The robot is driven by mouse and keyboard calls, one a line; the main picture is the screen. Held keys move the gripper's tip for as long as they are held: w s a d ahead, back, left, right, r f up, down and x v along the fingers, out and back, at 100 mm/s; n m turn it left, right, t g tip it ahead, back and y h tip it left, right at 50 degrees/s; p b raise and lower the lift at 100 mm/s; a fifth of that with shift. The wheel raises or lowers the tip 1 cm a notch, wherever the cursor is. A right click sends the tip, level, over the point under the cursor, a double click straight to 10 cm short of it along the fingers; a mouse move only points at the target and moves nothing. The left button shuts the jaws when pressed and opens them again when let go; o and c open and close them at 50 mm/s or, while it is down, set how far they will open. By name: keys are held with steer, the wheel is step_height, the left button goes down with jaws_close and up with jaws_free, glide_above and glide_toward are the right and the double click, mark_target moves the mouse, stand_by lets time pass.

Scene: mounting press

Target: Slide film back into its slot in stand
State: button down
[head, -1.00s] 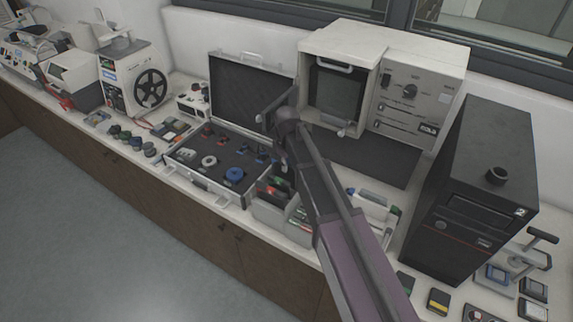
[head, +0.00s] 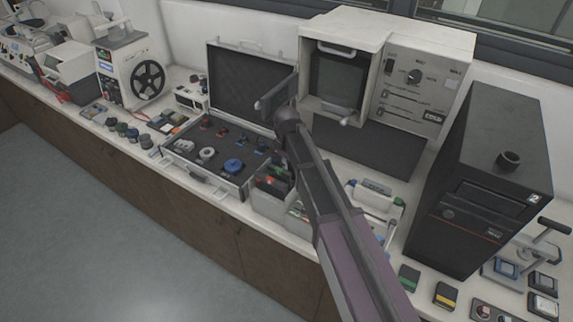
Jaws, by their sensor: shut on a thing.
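A light grey stand (head: 266,206) with upright compartments is on the bench front, just left of my arm. Dark, red and green flat items stand in it; part of it is hidden by my arm. I cannot tell which of these, if any, is the film or which slot is its own. My arm reaches from the bottom right up to a dark wrist above and behind the stand.
An open case (head: 222,176) with small parts lies left of the stand. A white cabinet device (head: 428,85) with a dark mat (head: 385,158) is behind. A black computer tower (head: 470,190) stands at right. Small coloured boxes (head: 446,295) lie at the front right.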

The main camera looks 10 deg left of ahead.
steer(key=shift+f, duration=0.2)
steer(key=c, duration=0.6)
jaws_free()
steer(key=shift+o, duration=0.2)
steer(key=shift+r, duration=0.15)
